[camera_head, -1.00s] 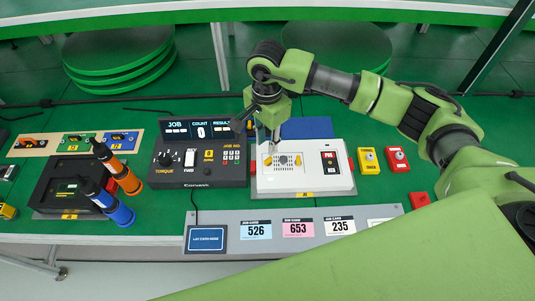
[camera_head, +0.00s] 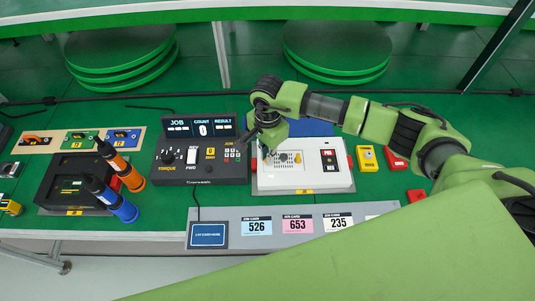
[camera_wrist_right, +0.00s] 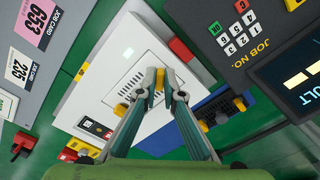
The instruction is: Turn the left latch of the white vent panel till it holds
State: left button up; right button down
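The white vent panel is the top of a white box (camera_head: 285,180) in the middle of the bench. It has a slotted vent and two yellow latches. In the wrist view the left latch (camera_wrist_right: 160,77) stands between the fingertips of my right gripper (camera_wrist_right: 160,90). The fingers are drawn in close and appear to touch it on both sides. The right latch (camera_head: 298,158) is free; it also shows in the wrist view (camera_wrist_right: 120,110). In the head view my right wrist hides much of the left latch. My left gripper is not in view.
A dark controller (camera_head: 200,173) stands left of the box. A yellow switch box (camera_head: 367,158) and a red one (camera_head: 395,160) stand to its right. A grey strip with job cards (camera_head: 257,226) lies in front. A blue bin (camera_head: 312,127) is behind.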

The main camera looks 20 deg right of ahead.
jog(key=shift+w+f+m+b, duration=0.15)
jog(key=shift+m+b, duration=1.1)
jog(key=shift+m, duration=0.15)
jog(key=shift+m+b, duration=0.7)
jog(key=shift+m, duration=0.4)
jog(key=shift+m+b, duration=0.7)
jog(key=shift+m, duration=0.5)
jog(key=shift+r, duration=0.2)
jog(key=c, duration=2.2)
grip_release()
jog(key=shift+o, duration=0.2)
jog(key=shift+r, duration=0.1)
